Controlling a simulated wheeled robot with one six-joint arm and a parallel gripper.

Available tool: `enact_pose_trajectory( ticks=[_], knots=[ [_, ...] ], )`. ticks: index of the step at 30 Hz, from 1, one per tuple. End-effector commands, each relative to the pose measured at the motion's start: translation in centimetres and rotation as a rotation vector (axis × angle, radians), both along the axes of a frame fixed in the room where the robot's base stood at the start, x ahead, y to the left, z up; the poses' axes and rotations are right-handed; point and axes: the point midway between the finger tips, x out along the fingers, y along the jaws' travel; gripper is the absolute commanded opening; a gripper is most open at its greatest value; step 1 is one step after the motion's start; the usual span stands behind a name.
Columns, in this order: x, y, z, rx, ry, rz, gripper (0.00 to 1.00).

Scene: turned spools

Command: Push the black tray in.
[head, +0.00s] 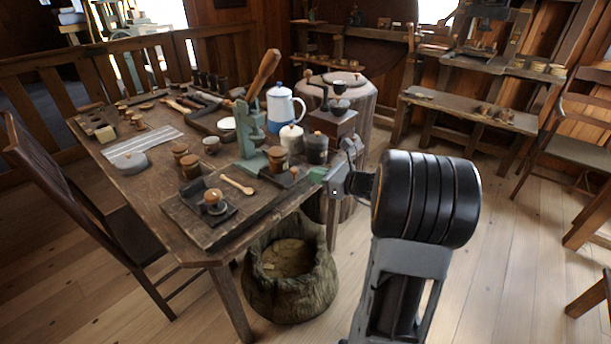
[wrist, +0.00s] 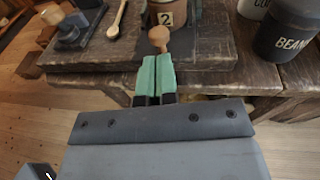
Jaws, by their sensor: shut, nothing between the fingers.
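My gripper (head: 317,174) is shut, its green fingertips together and empty at the table's near right edge. In the wrist view the fingertips (wrist: 157,62) point at a round wooden knob (wrist: 158,38) and appear very close to it; I cannot tell whether they touch. The knob (head: 294,171) is at the front of a dark, flat piece, seemingly the black tray (head: 275,184), which also shows in the wrist view (wrist: 195,48).
A wooden spoon (head: 237,184) and a knobbed tamper (head: 213,201) on a dark pad lie to the left on the wooden table (head: 165,180). A green press (head: 250,140), canisters (head: 317,149) and a grinder (head: 335,122) stand behind. A sack (head: 290,285) sits below.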

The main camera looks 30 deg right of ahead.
Motion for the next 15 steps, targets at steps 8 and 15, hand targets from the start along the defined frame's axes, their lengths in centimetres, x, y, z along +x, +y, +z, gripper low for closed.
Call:
enact_pose_trajectory(
  ticks=[8, 15],
  knots=[
    [2.5, 1.7, -0.5, -0.002, 0.0, 0.002, 0.0],
    [3.2, 2.2, -0.6, -0.001, -0.001, 0.0, 0.0]
  ],
)
